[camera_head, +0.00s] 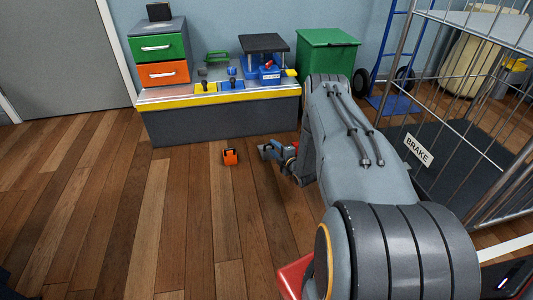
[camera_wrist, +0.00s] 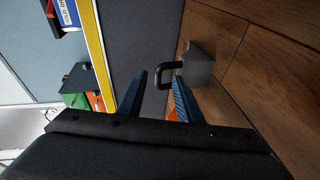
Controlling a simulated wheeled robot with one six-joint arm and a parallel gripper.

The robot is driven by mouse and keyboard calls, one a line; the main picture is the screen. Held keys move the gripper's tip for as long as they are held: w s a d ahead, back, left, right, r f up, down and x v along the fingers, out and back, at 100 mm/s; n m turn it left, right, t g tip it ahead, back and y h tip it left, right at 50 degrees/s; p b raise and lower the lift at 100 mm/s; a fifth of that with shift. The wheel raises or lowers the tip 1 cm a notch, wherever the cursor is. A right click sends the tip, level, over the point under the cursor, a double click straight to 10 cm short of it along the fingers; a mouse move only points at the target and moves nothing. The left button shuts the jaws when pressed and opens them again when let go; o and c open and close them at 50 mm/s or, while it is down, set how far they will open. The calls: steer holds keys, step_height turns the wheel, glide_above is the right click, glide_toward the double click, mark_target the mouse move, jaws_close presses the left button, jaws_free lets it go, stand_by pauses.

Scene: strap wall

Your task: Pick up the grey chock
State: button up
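The grey chock (camera_wrist: 198,66) sits on the wood floor in the wrist view, with a black loop handle (camera_wrist: 163,66) sticking out toward my gripper. My gripper (camera_wrist: 160,78) is open, its two blue fingers apart. The handle's end lies at the fingertips, in the gap and close to the right finger; I cannot tell whether they touch. In the head view my gripper (camera_head: 277,149) is low over the floor in front of the bench, and the chock there is small and hard to tell from it.
An orange chock (camera_head: 230,157) stands on the floor left of my gripper. The workbench (camera_head: 220,122) with a yellow edge is just behind. A wire cage trolley (camera_head: 470,150) stands at right. The floor at left is clear.

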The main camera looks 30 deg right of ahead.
mark_target(270, 144)
steer(key=w+b, duration=0.2)
steer(key=w, duration=0.1)
steer(key=w+b, duration=0.1)
steer(key=shift+w+f, duration=0.2)
steer(key=shift+f, duration=0.2)
steer(key=shift+r, duration=0.1)
jaws_close()
stand_by(0.9)
